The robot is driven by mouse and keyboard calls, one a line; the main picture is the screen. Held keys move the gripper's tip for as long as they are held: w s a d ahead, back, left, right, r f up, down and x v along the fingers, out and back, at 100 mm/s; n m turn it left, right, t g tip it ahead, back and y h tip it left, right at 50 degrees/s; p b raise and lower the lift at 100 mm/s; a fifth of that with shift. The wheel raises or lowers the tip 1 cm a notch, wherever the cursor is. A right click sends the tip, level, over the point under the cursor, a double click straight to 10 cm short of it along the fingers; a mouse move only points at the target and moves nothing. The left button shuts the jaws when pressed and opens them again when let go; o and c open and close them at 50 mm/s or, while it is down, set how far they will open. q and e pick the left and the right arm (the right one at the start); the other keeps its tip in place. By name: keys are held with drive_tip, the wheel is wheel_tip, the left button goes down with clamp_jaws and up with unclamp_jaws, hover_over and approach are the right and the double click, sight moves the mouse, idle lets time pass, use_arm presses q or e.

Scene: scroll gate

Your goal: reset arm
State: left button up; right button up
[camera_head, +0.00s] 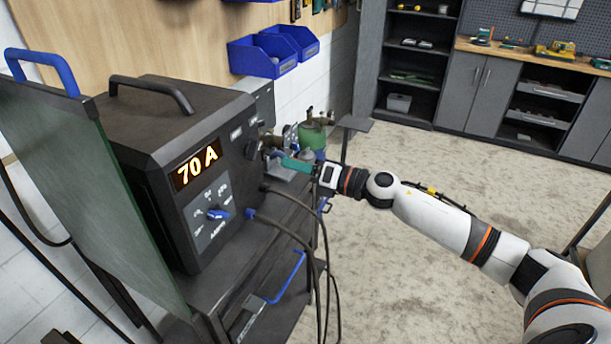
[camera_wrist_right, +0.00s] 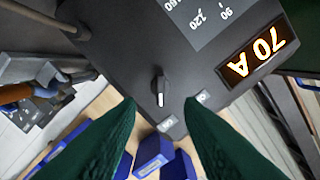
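My right arm reaches in from the right in the head view. Its right gripper (camera_head: 284,160), with teal fingers, is close in front of the upper right of the dark welding machine (camera_head: 150,130). In the right wrist view its two dark green fingers (camera_wrist_right: 160,103) are spread apart with nothing between them. A black rotary switch (camera_wrist_right: 160,90) with a white mark shows beyond the gap, apart from the fingers as far as I can tell. The machine's display (camera_head: 197,167) reads 70 A; it shows upside down in the wrist view (camera_wrist_right: 254,55). My left gripper is out of view.
A blue dial (camera_head: 218,214) is below the display. Black cables (camera_head: 318,262) hang from the machine's front. A green translucent panel (camera_head: 85,185) stands at left. Blue bins (camera_head: 262,57) hang behind. A green cylinder (camera_head: 312,137) stands beyond the gripper. The floor at right is clear.

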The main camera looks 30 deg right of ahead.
drive_tip(key=shift+v, duration=1.05)
